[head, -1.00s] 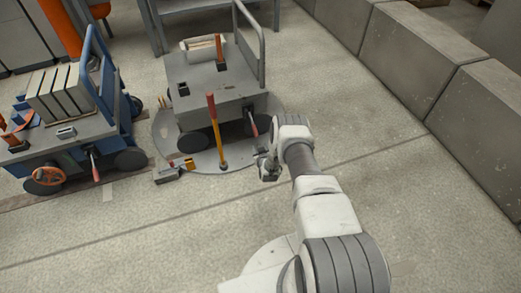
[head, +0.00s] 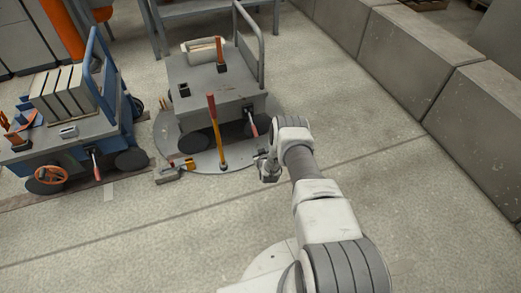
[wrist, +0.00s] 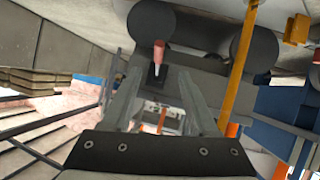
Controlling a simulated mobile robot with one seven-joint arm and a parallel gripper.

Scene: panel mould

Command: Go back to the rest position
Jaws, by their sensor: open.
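My gripper (head: 264,167) is at the end of my arm, to the right of the upright orange post with a red grip (head: 216,130) and in front of the grey cart (head: 215,100). In the wrist view my gripper's two fingers (wrist: 160,100) stand apart, with nothing held between them. A red-handled lever (wrist: 158,55) on the cart shows beyond the fingers; the view looks tilted, with wheels at the top.
A blue cart (head: 75,150) with upright slabs stands at the left. The grey cart is on a round floor plate (head: 170,135). Large concrete blocks (head: 400,65) line the right side. The floor (head: 110,240) in front of the carts is open.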

